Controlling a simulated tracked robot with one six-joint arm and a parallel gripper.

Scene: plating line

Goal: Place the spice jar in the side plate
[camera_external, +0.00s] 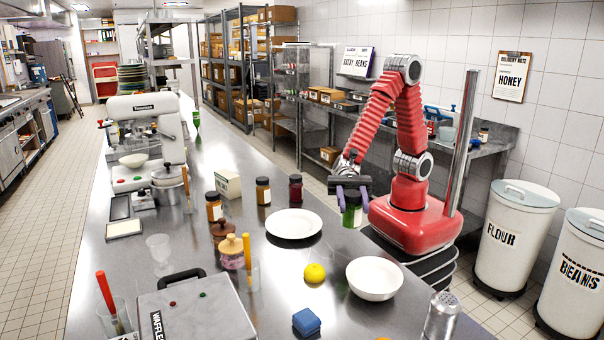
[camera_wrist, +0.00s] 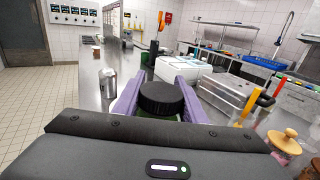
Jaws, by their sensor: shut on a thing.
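My gripper (camera_external: 351,196) is shut on a green spice jar (camera_external: 352,214) with a dark lid. Its purple fingers sit on both sides of the jar, which is upright by the table's right edge. The jar's black lid (camera_wrist: 160,98) fills the middle of the wrist view between the fingers. The side plate (camera_external: 293,223), white and flat, lies on the steel table to the left of the jar and looks empty. I cannot tell how far the jar's base is above the table.
A white bowl (camera_external: 374,279) stands nearer than the jar, with a yellow ball-like item (camera_external: 315,273) to its left. Dark-lidded jars (camera_external: 263,191) and (camera_external: 295,188) stand behind the plate. A metal shaker (camera_external: 440,316), a blue sponge (camera_external: 307,321) and a waffle iron (camera_external: 190,308) are at the front.

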